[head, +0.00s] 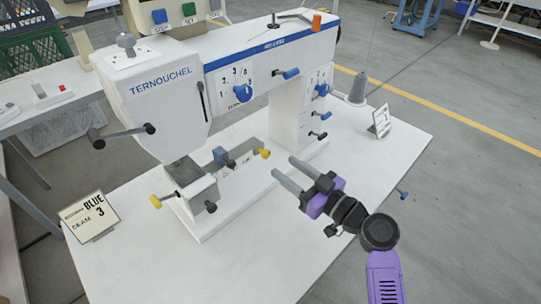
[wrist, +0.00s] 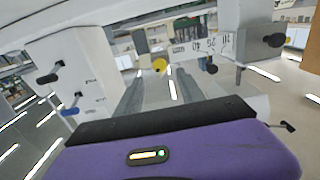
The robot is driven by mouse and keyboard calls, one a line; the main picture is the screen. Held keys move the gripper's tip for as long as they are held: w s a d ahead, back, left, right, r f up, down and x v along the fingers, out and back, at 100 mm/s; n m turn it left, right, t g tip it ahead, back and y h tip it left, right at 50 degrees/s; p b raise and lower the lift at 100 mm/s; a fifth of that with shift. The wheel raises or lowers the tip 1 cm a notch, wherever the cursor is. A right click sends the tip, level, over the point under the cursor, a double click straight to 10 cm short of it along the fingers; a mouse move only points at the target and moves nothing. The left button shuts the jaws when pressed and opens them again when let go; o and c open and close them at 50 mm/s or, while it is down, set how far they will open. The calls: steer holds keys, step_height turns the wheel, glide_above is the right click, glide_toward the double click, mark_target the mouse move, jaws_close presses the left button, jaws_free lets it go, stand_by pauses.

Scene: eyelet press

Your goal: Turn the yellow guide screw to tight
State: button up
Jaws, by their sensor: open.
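A yellow knob (head: 265,153) sits at the right end of the guide bar on the white machine's base. It also shows in the wrist view (wrist: 159,65), beyond and between my fingertips. A second yellow knob (head: 156,202) sticks out at the base's front left. I cannot read which is labelled the guide screw. My gripper (head: 285,168) is open and empty, to the right of the first knob and apart from it. Its grey fingers show in the wrist view (wrist: 160,84), pointing towards that knob. How tight either screw is cannot be told.
The white table (head: 270,245) is clear at the front. A sign (head: 90,216) stands front left.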

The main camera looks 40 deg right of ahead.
mark_target(268, 155)
steer(key=w, duration=0.2)
steer(key=w+p, duration=0.1)
steer(key=w, duration=0.1)
steer(key=w+a, duration=0.1)
steer(key=w, duration=0.1)
steer(key=shift+w+p, duration=0.35)
steer(key=shift+c, duration=0.3)
jaws_close()
